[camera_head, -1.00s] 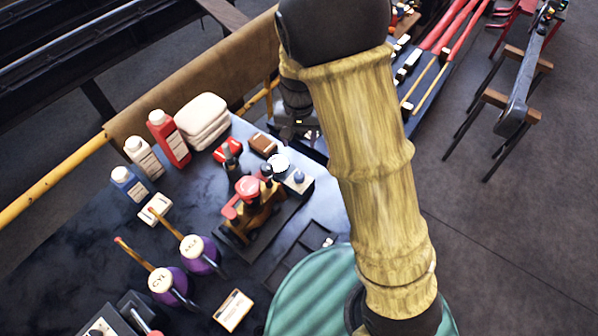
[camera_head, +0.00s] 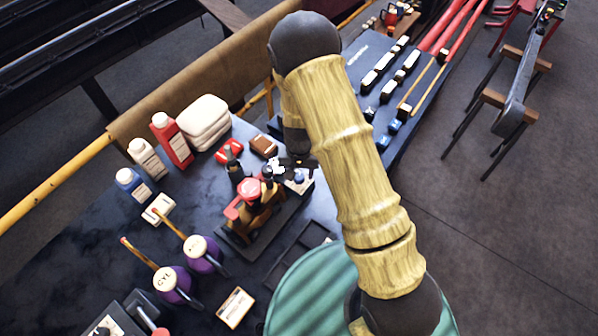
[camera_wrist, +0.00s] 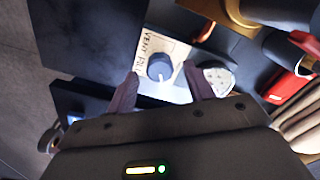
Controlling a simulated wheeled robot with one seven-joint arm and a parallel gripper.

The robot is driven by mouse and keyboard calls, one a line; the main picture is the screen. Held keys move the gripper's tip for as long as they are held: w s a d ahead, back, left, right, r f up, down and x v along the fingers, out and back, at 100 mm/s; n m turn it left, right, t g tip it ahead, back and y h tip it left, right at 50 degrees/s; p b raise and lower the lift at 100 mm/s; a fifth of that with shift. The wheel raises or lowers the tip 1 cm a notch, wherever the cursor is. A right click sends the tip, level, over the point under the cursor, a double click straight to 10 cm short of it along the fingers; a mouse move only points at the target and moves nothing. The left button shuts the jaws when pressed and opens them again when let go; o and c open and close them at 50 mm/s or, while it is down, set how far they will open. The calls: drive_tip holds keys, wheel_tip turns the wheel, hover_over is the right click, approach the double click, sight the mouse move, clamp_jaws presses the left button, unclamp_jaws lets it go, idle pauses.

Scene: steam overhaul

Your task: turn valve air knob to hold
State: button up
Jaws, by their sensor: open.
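The valve air knob (camera_wrist: 160,67) is a dark blue round knob on a pale labelled plate (camera_wrist: 178,52) in the wrist view. A small light mark shows on its near side. Lettering that looks like "VENT" and "FILL" runs beside it; no "HOLD" label is readable. My gripper (camera_wrist: 161,73) is open, with one fingertip on each side of the knob. Whether the fingers touch it I cannot tell. In the head view the knob (camera_head: 299,178) shows small and blue on its plate, with my dark gripper close above and partly over it.
A brass and red engine model (camera_head: 252,198) stands just left of the knob. Purple oil cans (camera_head: 172,284), bottles (camera_head: 178,140) and folded white cloths (camera_head: 205,122) share the dark table. A round green top (camera_head: 300,300) is in front. A white dotted round part (camera_wrist: 219,80) lies near one finger.

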drive_tip(key=shift+f, duration=0.7)
drive_tip(key=c, duration=1)
drive_tip(key=shift+o, duration=0.2)
drive_tip(key=shift+n, duration=0.4)
drive_tip(key=n+b, duration=0.3)
drive_tip(key=n, duration=0.2)
drive_tip(key=n+b, duration=0.2)
drive_tip(key=n, duration=0.4)
